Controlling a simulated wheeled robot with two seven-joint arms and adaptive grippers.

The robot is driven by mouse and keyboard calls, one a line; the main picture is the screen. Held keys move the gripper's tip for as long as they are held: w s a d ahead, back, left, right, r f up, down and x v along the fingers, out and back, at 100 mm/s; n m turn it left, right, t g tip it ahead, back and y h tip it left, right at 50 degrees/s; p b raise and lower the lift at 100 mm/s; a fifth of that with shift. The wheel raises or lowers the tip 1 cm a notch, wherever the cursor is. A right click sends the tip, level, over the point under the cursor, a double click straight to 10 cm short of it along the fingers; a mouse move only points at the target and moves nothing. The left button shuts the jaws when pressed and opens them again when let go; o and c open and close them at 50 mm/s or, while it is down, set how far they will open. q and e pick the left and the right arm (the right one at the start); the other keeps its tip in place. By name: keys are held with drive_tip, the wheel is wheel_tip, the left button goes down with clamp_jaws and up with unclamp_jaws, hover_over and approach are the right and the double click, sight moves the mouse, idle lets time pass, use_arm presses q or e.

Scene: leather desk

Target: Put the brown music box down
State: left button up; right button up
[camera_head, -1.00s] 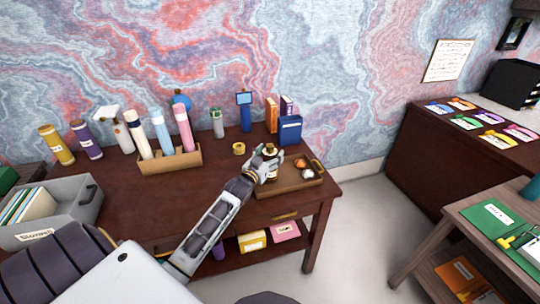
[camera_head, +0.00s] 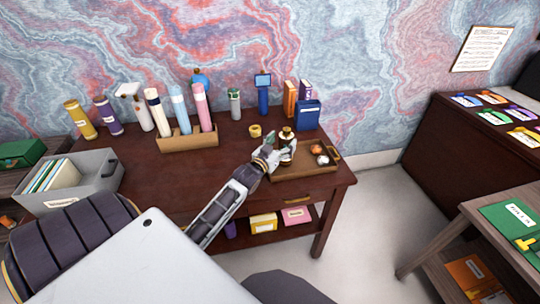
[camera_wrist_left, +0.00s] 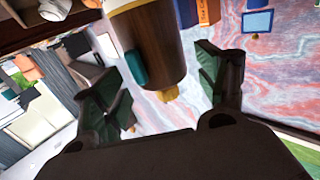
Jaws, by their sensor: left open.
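The brown music box (camera_head: 288,146) is a dark brown upright cylinder with a gold top. It stands at the left part of the wooden tray (camera_head: 290,176) on the desk. My left gripper (camera_head: 274,152) is open just left of it in the head view and partly covers it. In the left wrist view the music box (camera_wrist_left: 158,45) lies between and beyond the spread fingers of my left gripper (camera_wrist_left: 160,92), its gold knob pointing down in the picture. Its other end is cut off by the frame. My right gripper is not in view.
Small round items (camera_head: 319,153) lie in the tray's right part. A blue box (camera_head: 307,115) and a yellow tape roll (camera_head: 255,131) stand behind. A wooden holder with tall tubes (camera_head: 187,141) and a grey file bin (camera_head: 70,185) are to the left. The desk's middle is clear.

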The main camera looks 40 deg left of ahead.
use_arm(q)
drive_tip(key=s, duration=0.8)
drive_tip(key=shift+s+d, duration=0.15)
drive_tip(key=shift+d, duration=0.15)
drive_tip(key=shift+d, duration=0.1)
idle(0.8)
